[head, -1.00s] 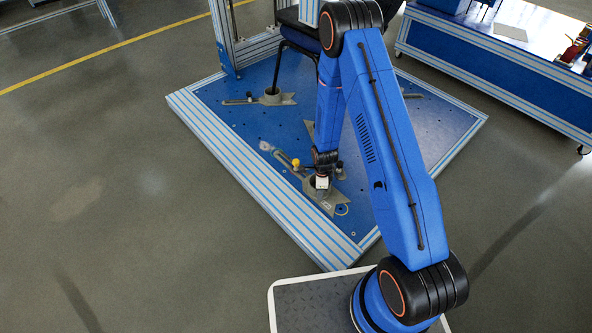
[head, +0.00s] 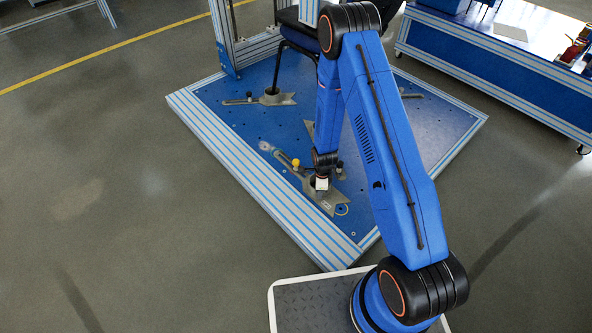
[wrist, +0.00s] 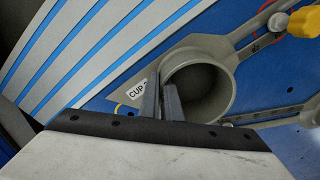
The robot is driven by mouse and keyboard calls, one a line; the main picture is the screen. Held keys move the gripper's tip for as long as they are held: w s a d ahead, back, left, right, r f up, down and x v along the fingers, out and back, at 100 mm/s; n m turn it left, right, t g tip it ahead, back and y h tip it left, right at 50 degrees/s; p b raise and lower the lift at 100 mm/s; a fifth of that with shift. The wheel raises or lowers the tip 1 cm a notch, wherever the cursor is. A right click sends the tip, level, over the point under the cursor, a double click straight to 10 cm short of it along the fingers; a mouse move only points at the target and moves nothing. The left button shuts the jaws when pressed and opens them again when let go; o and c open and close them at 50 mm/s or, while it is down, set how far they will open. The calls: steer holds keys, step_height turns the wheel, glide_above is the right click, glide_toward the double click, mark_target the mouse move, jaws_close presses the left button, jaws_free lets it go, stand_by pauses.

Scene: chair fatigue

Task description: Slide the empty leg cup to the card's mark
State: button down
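The empty leg cup (head: 311,190) is a grey round cup on a flat grey arm near the front corner of the blue platform, partly hidden by my wrist in the head view. In the wrist view its open mouth (wrist: 205,85) is empty. My gripper (wrist: 161,92) has its two fingertips close together at the cup's near-left rim, seemingly one on each side of the wall; whether they press on it cannot be told. I cannot make out the card's mark.
A yellow knob (wrist: 304,22) stands on the cup's arm. A second cup (head: 270,96) holds a chair leg further back. The platform's striped edge (head: 270,208) runs along the left. A workbench (head: 500,70) stands at the back right.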

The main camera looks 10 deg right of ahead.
steer(key=shift+s+d, duration=0.1)
steer(key=shift+s+d, duration=0.5)
steer(key=shift+s, duration=0.25)
steer(key=shift+s+d, duration=0.5)
steer(key=shift+s, duration=0.2)
steer(key=c, duration=2)
jaws_free()
steer(key=shift+r, duration=0.15)
steer(key=shift+r, duration=2.9)
